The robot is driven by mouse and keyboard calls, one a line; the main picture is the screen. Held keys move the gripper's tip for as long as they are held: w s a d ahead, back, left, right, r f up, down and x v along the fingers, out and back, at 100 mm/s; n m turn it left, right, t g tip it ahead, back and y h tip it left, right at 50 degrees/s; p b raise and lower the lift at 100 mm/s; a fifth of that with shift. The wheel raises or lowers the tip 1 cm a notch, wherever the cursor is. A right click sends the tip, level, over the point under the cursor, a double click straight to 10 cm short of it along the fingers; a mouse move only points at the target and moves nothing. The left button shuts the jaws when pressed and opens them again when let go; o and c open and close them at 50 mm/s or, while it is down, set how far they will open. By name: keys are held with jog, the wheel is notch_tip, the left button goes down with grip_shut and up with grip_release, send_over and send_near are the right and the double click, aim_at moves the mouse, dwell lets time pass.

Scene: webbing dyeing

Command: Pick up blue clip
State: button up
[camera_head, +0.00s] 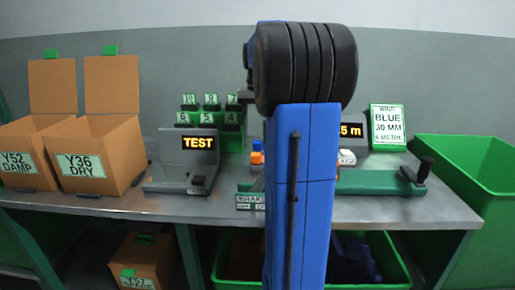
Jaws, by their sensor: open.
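A small blue piece (257,145), which looks like the blue clip, shows just left of my arm at the back of the bench. It sits directly above a small orange piece (257,158), and its right side may be hidden by my arm. My own blue arm rises through the middle of the view and covers the centre of the bench. My gripper is not visible; it is hidden behind the arm or out of frame.
On the bench (110,204) stand cartons marked Y52 (24,152) and Y36 (88,165), a TEST device (182,172), green numbered holders (230,140), a green bar with a black handle (375,182) and a BLUE 30 MM sign (387,125). A green bin (470,185) stands right.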

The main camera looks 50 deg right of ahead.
jog(key=shift+s+d+f, duration=0.1)
jog(key=shift+f, duration=2.6)
jog(key=c, duration=1.1)
